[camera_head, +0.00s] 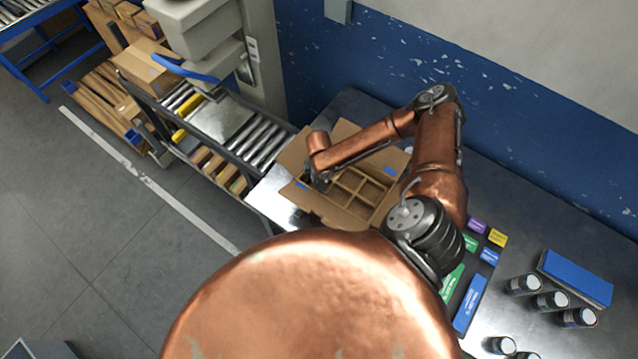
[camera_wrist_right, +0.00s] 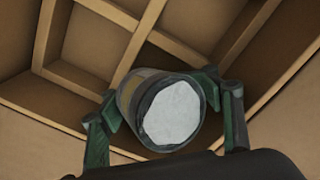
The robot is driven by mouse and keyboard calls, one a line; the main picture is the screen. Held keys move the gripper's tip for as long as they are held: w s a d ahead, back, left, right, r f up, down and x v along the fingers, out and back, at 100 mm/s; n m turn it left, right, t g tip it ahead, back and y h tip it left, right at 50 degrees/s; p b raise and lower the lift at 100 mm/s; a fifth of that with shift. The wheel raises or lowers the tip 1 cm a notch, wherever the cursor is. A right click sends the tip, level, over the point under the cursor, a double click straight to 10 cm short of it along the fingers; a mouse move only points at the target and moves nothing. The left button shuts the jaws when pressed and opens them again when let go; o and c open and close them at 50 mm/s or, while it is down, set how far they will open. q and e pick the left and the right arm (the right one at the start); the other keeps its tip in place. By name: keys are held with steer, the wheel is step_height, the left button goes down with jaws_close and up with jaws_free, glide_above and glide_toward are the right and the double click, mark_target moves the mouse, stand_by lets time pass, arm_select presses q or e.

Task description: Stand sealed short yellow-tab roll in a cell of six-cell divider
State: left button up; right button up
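The six-cell divider (camera_head: 361,187) sits inside an open cardboard box on the steel table in the head view. In the right wrist view the divider (camera_wrist_right: 141,36) fills the upper part, its cells open toward me. My right gripper (camera_wrist_right: 164,100) is shut on a roll (camera_wrist_right: 172,112), with one green finger on each side. In the head view my right gripper (camera_head: 318,187) is over the box's left part, and the roll is hidden there. My left gripper is out of view.
The box flaps (camera_head: 347,131) stand spread open around the divider. Colored labels and cartons (camera_head: 470,303) lie right of the box, with several dark jars (camera_head: 551,300) and a blue box (camera_head: 575,278) farther right. A roller conveyor (camera_head: 262,143) runs at the left.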

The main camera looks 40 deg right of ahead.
steer(key=shift+s+d+f, duration=0.25)
steer(key=shift+s, duration=0.05)
steer(key=r, duration=0.4)
steer(key=shift+w, duration=0.2)
step_height(320, 180, up, 10)
steer(key=shift+a+f, duration=0.1)
steer(key=shift+f, duration=0.15)
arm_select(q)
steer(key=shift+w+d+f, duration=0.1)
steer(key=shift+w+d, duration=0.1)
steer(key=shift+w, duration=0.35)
arm_select(e)
steer(key=shift+w, duration=0.1)
steer(key=o, duration=0.6)
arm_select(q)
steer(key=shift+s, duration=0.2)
arm_select(e)
steer(key=o, duration=0.9)
